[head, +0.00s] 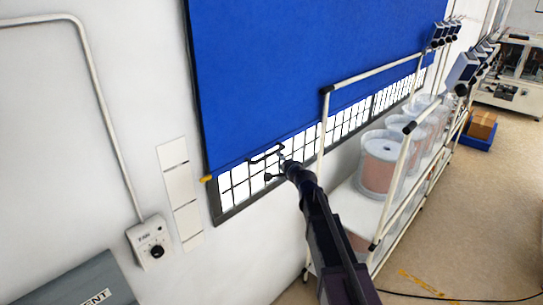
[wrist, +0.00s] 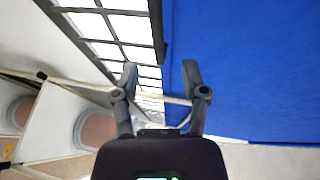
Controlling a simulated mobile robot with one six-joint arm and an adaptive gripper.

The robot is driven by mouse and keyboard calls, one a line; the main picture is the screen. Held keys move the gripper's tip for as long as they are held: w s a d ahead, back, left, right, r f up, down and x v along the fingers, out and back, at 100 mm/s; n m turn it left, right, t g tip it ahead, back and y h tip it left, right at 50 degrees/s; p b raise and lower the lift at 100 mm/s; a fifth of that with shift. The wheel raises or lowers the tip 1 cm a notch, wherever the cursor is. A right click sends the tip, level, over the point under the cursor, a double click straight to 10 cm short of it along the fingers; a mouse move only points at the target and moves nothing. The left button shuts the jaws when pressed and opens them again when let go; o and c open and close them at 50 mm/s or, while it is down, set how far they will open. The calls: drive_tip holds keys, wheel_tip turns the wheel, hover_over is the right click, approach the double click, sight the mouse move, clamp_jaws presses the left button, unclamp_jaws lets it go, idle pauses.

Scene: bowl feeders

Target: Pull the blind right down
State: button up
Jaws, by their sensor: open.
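The blue blind (head: 310,70) hangs over the window (head: 290,155), with a strip of barred panes showing below its lower edge. In the wrist view the blind (wrist: 240,75) fills the right side and panes (wrist: 105,28) show at the left. The blind's edge runs between the lines of my two open fingers (wrist: 160,72). I cannot tell how far the fingertips are from it.
A white tube-frame rack (head: 325,140) with clear bowl feeders (head: 381,165) stands close to the right of my arm. A control box (head: 151,242) is on the wall at left, above a grey case (head: 80,285). Floor at right is mostly free.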

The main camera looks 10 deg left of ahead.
sight(271, 155)
drive_tip(key=shift+v, duration=2.2)
drive_tip(key=shift+w+a+f, duration=0.1)
drive_tip(key=shift+w+f, duration=0.1)
drive_tip(key=shift+f, duration=0.05)
drive_tip(key=b+x, duration=0.2)
drive_tip(key=x, duration=1.1)
drive_tip(key=shift+w+a, duration=0.15)
drive_tip(key=shift+w, duration=0.05)
clamp_jaws()
